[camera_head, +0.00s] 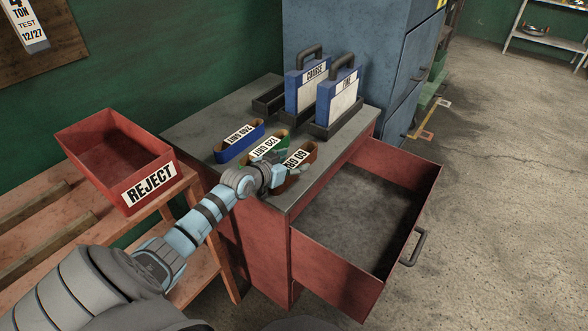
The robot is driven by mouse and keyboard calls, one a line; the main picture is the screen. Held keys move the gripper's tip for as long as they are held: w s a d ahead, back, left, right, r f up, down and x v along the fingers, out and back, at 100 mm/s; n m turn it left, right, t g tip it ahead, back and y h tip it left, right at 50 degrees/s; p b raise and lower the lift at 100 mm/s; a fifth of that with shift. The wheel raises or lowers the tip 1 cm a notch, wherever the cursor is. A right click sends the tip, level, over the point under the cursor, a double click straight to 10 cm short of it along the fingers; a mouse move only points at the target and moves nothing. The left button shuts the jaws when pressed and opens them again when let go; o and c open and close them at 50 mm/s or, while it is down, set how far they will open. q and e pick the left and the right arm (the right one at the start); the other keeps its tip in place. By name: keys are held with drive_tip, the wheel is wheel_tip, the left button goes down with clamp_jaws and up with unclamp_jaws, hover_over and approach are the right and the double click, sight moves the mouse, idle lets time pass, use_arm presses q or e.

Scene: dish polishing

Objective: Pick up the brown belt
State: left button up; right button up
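The brown belt (310,151) is a loop with a white label, upside down in the picture, that seems to read 60 grit. It stands on the grey top of the red cabinet (192,128), near the front edge and above the open drawer. A green belt (284,139) and a blue belt (240,143) stand to its left in the same row. My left gripper (279,175) is right at the brown belt's near left end, in front of the green belt. Its fingers are too small and overlapped to tell whether they touch or grip the belt. My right gripper is not in view.
A red drawer (345,218) is pulled open and looks empty. Two blue holders marked coarse (308,92) and fine (338,102) stand in dark racks behind the belts. A red reject bin (115,155) sits on the bench at left. A blue cabinet (345,30) stands behind.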

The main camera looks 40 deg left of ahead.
use_arm(q)
drive_tip(key=shift+s+r, duration=0.1)
drive_tip(key=c, duration=1.2)
wheel_tip(320, 180, up, 10)
drive_tip(key=p, duration=0.4)
wheel_tip(320, 180, up, 10)
drive_tip(key=p, duration=0.1)
hover_over(291, 163)
drive_tip(key=shift+d, duration=0.1)
